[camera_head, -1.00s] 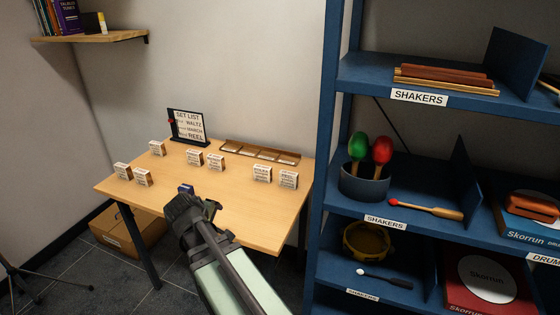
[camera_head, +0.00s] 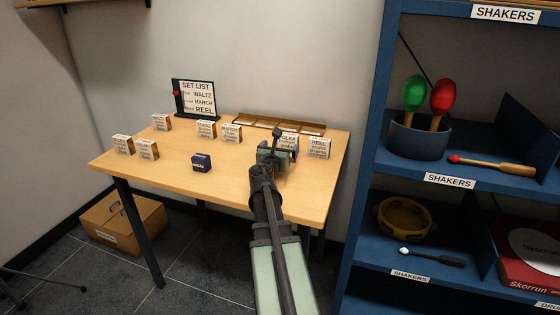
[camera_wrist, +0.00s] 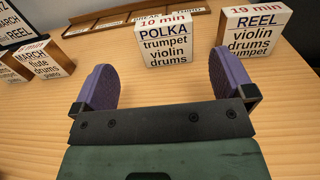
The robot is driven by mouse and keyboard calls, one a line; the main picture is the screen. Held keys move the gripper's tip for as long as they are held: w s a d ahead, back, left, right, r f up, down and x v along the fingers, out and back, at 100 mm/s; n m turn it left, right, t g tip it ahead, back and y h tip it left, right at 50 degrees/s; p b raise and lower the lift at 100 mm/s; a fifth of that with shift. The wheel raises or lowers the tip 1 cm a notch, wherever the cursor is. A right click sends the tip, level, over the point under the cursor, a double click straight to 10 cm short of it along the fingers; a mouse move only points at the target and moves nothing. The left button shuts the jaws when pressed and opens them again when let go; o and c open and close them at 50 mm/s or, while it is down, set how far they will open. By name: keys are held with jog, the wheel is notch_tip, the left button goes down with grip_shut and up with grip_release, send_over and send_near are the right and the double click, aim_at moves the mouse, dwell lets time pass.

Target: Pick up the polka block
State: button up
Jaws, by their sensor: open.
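The polka block (camera_wrist: 166,42) is a small block with a white label reading "10 min POLKA trumpet violin drums". In the wrist view it stands upright at the upper middle, ahead of and between the two purple fingers of my gripper (camera_wrist: 162,85). The gripper is open and nothing is between its fingertips. In the head view my gripper (camera_head: 276,153) is over the right part of the table, and the polka block (camera_head: 289,140) shows partly hidden behind it.
The reel block (camera_head: 318,148) stands close to the right of the polka block, the march block (camera_head: 231,134) to its left. A slotted wooden tray (camera_head: 265,123) lies behind.

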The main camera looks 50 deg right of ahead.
aim_at(287, 138)
jog(key=shift+r, duration=0.15)
jog(key=shift+d, duration=0.45)
jog(key=x, duration=0.4)
jog(key=shift+w+d, duration=0.15)
jog(key=shift+d, duration=0.25)
jog(key=x, duration=0.3)
jog(key=p+x, duration=0.1)
jog(key=x, duration=0.1)
jog(key=shift+d+r, duration=0.15)
jog(key=shift+r, duration=0.1)
jog(key=c, duration=0.9)
jog(key=shift+o, duration=0.2)
jog(key=shift+r, duration=0.1)
notch_tip(287, 138, up, 20)
jog(key=p, duration=2)
